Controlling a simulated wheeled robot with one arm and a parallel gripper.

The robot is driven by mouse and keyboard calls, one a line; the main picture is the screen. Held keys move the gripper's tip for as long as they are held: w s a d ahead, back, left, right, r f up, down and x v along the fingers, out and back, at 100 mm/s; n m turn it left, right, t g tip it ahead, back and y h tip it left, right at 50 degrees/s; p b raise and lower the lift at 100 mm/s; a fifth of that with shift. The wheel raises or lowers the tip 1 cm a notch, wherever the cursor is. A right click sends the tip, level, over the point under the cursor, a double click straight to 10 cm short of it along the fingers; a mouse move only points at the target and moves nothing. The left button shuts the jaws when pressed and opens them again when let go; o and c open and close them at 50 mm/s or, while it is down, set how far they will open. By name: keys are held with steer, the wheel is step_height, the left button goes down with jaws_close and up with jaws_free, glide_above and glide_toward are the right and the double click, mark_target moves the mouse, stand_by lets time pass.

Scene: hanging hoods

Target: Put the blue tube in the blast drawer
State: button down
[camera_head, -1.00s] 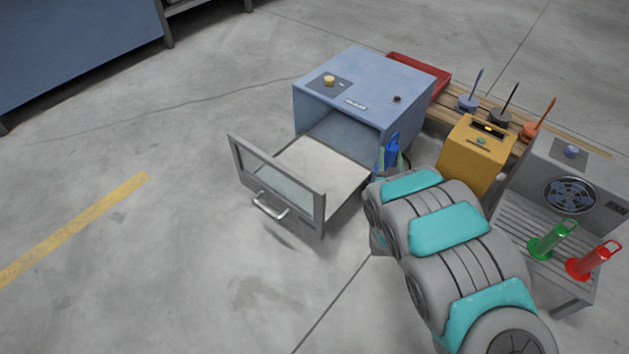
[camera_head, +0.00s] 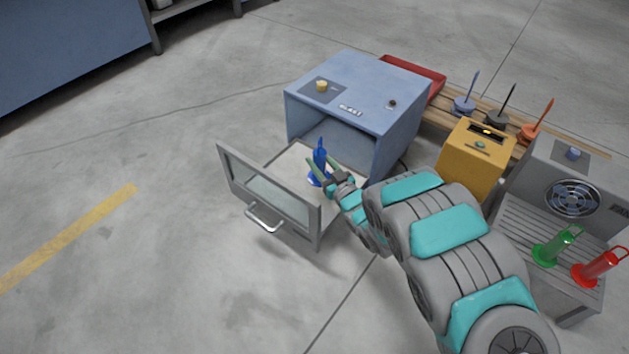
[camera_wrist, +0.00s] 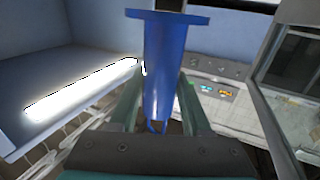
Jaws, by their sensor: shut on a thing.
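The blue tube (camera_head: 319,157) stands upright over the pale floor of the open blast drawer (camera_head: 287,165). The drawer is pulled out of the blue box (camera_head: 385,125), and its glazed front with a handle faces lower left. My gripper (camera_head: 328,171) reaches in from the right side and is shut on the tube. In the wrist view the tube (camera_wrist: 165,65) sits between my two fingers, with its flange at the top of the picture. I cannot tell whether its base touches the drawer floor.
A yellow box (camera_head: 474,160) and a grey fan unit (camera_head: 570,185) stand to the right. A green tube (camera_head: 555,246) and a red tube (camera_head: 600,268) are on a slatted stand. A red tray (camera_head: 420,75) is behind the blue box. The floor at left is clear.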

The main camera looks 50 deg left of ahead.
step_height(320, 180, down, 8)
steer(key=shift+r+b, duration=0.15)
steer(key=shift+b, duration=0.5)
steer(key=shift+c, duration=1.8)
jaws_free()
steer(key=shift+r, duration=0.1)
steer(key=shift+d, duration=0.4)
steer(key=s+d+p, duration=0.1)
steer(key=d, duration=1)
steer(key=shift+s+p, duration=0.15)
steer(key=shift+p, duration=0.15)
steer(key=shift+d, duration=0.1)
